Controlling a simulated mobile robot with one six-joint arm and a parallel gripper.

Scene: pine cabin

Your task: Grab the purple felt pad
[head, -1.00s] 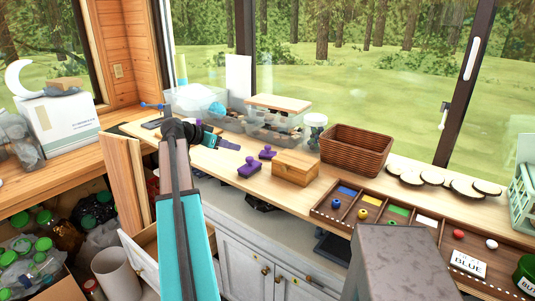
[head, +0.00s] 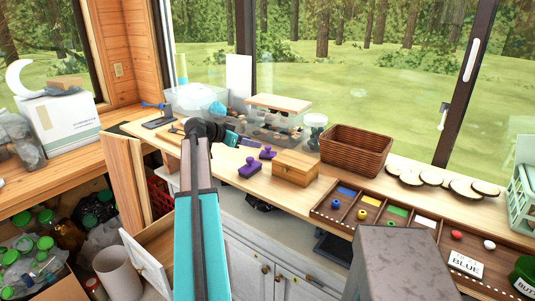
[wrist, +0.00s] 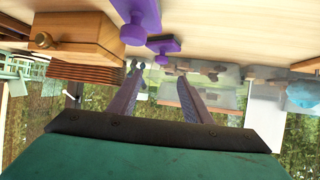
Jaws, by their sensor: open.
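Two purple pads with knobs stand on the counter in the head view: a nearer one (head: 249,171) and one farther back (head: 268,153). I cannot tell which is the felt pad. They also show near the top of the upside-down wrist view, one larger (wrist: 140,14) and one smaller (wrist: 162,46). My gripper (head: 254,143) is over the counter, just behind and left of the pads in the head view. In the wrist view its two fingers (wrist: 158,78) are spread apart with nothing between them.
A wooden box (head: 295,168) stands right of the pads, with a brown wicker basket (head: 356,150) beyond it. Clear plastic bins (head: 278,124) stand behind, near the window. A divided wooden tray (head: 345,211) lies to the right. An open drawer (head: 148,258) juts out below.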

